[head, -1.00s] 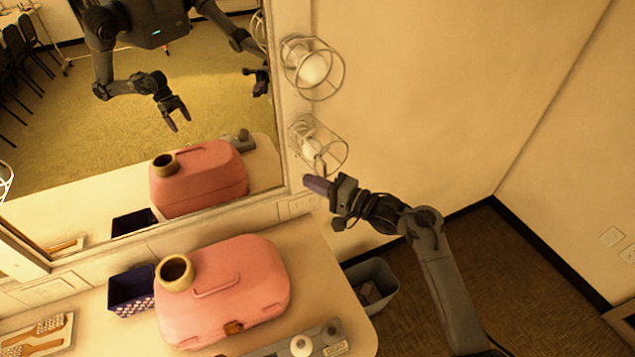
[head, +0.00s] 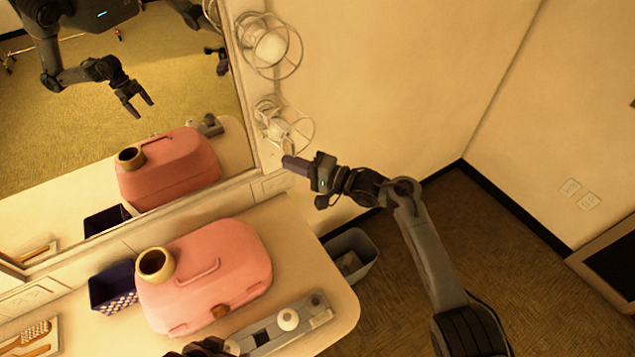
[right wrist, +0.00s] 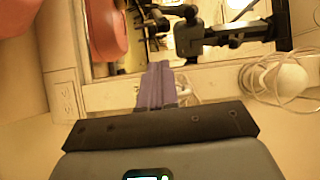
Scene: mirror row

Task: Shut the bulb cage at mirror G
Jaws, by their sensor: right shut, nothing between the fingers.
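Two wire bulb cages are on the mirror's (head: 175,90) right frame, an upper one (head: 293,32) and a lower one (head: 313,130), each around a pale bulb. No letter is readable. My right gripper (head: 292,163) is shut and empty, its purple fingertips just below the lower cage's outer rim. I cannot tell whether they touch, or whether that cage is fully closed. In the right wrist view the shut fingers (right wrist: 158,82) partly cover pale wires; another cage (right wrist: 262,85) shows at right. My left gripper (head: 205,347) is at the bottom edge; its mirror reflection has spread fingers.
A pink case (head: 235,250) with a tan roll (head: 155,264), a dark basket (head: 112,288) and a grey strip with a white knob (head: 288,320) are on the counter (head: 335,290). A grey bin (head: 362,255) stands at its right. Open floor lies farther right.

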